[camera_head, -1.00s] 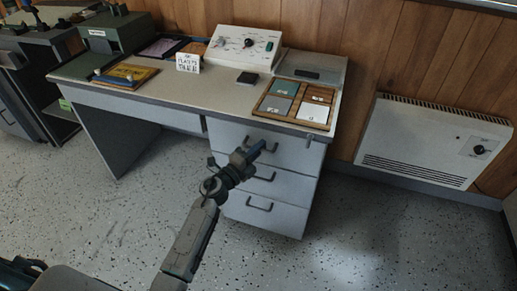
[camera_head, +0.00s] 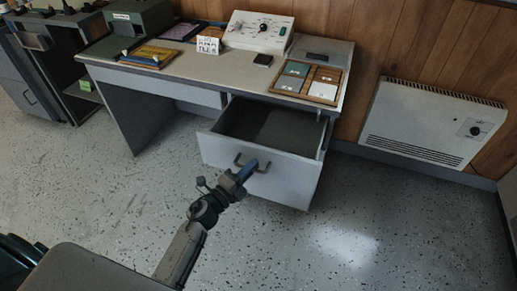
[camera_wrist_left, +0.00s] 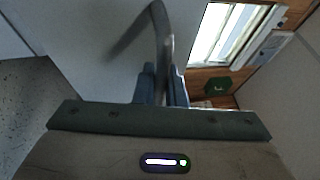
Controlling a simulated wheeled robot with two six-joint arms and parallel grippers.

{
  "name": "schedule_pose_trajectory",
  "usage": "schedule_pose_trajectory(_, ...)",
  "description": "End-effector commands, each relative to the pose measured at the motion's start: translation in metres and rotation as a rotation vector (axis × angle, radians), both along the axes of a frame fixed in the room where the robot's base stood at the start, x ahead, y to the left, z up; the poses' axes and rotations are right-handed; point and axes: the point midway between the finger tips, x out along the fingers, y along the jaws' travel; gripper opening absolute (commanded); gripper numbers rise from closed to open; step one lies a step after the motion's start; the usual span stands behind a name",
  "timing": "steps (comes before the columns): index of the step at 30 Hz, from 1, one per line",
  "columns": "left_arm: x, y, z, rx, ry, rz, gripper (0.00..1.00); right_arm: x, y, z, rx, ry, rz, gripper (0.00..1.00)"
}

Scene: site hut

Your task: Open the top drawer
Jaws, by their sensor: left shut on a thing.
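The top drawer (camera_head: 218,153) of the desk's right pedestal stands pulled well out. Its inside (camera_head: 265,124) shows a bare dark floor, with no contents that I can see. My left gripper (camera_head: 247,172) is at the drawer's front, shut on the dark bar handle (camera_head: 239,161). In the left wrist view the handle (camera_wrist_left: 161,30) runs up from between the two blue fingers of the left gripper (camera_wrist_left: 161,88). The lower drawers are hidden behind the open one. My right gripper is not in view.
The desk top (camera_head: 215,69) holds a control box (camera_head: 258,32), a tray of tiles (camera_head: 306,82), a small sign (camera_head: 208,45) and a small black block (camera_head: 263,60). A white wall heater (camera_head: 430,122) is at the right. The speckled floor (camera_head: 400,230) in front is clear.

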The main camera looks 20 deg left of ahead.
Motion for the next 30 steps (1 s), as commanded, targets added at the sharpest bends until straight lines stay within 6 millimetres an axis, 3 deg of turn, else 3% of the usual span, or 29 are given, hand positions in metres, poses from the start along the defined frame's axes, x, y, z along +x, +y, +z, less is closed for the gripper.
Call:
schedule_pose_trajectory(1,-0.017,0.001,-0.001,0.0,0.004,-0.001,0.0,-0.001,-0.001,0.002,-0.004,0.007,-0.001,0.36)
schedule_pose_trajectory(6,-0.057,0.002,-0.002,0.0,0.004,-0.001,0.0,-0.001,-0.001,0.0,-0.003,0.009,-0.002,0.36)
schedule_pose_trajectory(12,-0.084,0.003,-0.002,0.001,0.002,-0.001,0.0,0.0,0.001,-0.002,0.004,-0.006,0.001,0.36)
schedule_pose_trajectory(18,-0.094,0.003,-0.001,0.001,0.0,-0.001,0.0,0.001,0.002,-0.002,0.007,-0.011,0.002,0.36)
schedule_pose_trajectory(28,-0.095,0.003,-0.001,0.001,0.0,-0.001,0.0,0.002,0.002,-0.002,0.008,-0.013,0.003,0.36)
schedule_pose_trajectory(29,-0.095,0.003,-0.001,0.001,0.0,-0.001,0.14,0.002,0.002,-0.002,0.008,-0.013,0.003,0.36)
schedule_pose_trajectory(30,-0.095,0.003,-0.001,0.001,0.0,0.0,0.22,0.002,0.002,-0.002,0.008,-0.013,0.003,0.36)
